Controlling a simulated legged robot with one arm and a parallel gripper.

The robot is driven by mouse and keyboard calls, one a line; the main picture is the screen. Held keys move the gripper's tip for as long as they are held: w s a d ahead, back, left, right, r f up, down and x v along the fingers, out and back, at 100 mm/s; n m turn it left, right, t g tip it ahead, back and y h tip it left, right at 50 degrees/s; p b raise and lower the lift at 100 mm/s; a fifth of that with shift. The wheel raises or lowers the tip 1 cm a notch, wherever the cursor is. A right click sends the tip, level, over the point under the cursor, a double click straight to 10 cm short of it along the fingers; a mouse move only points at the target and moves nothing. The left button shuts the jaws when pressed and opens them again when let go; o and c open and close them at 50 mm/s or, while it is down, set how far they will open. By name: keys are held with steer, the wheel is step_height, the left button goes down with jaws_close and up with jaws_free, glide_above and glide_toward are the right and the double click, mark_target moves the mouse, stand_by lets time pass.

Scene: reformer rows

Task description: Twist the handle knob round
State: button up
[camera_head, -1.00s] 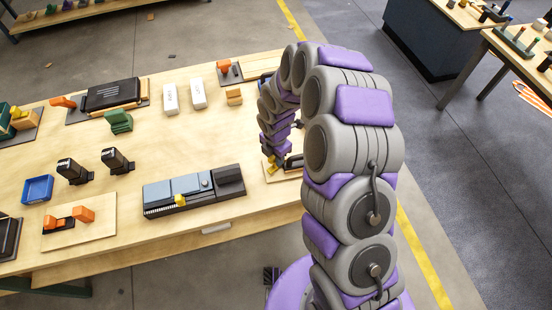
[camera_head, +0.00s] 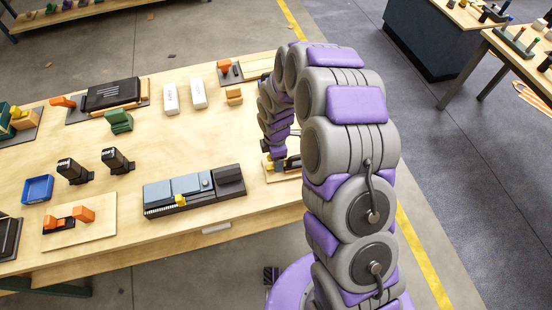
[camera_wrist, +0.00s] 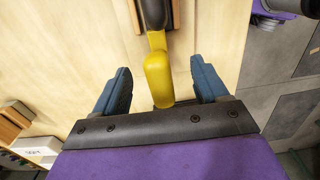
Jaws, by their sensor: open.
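The handle knob (camera_wrist: 159,78) is yellow and sits at the end of a dark arm piece in the wrist view. It lies between the two blue fingers of my gripper (camera_wrist: 160,88). The fingers are open, with a gap on each side of the knob. In the head view my gripper (camera_head: 277,164) is low over the right end of the workbench.
The wooden workbench (camera_head: 140,215) carries a grey-blue case (camera_head: 190,190) left of my gripper. A white box (camera_wrist: 38,146) lies at the lower left of the wrist view. Bare wood surrounds the knob, and the bench edge is close on the right.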

steer(key=shift+r+p, duration=1.55)
steer(key=shift+r, duration=1.95)
steer(key=shift+r, duration=0.15)
steer(key=s+d+r+m+b, duration=0.1)
steer(key=s+d+r+m, duration=0.35)
steer(key=s+r, duration=0.2)
steer(key=s+d+r+m+b, duration=0.1)
steer(key=s+d+r+m, duration=0.4)
steer(key=r, duration=0.3)
steer(key=s+d+r+m+g, duration=0.1)
steer(key=s+m, duration=0.4)
steer(key=s, duration=0.5)
steer(key=s+d+r+m+b, duration=0.1)
steer(key=s+d+r+m, duration=0.2)
steer(key=s+m, duration=0.3)
steer(key=s+r, duration=0.1)
steer(key=s, duration=0.3)
steer(key=shift+s+d+r+g, duration=0.3)
steer(key=shift+s+d+g, duration=0.05)
steer(key=shift+s+g, duration=0.05)
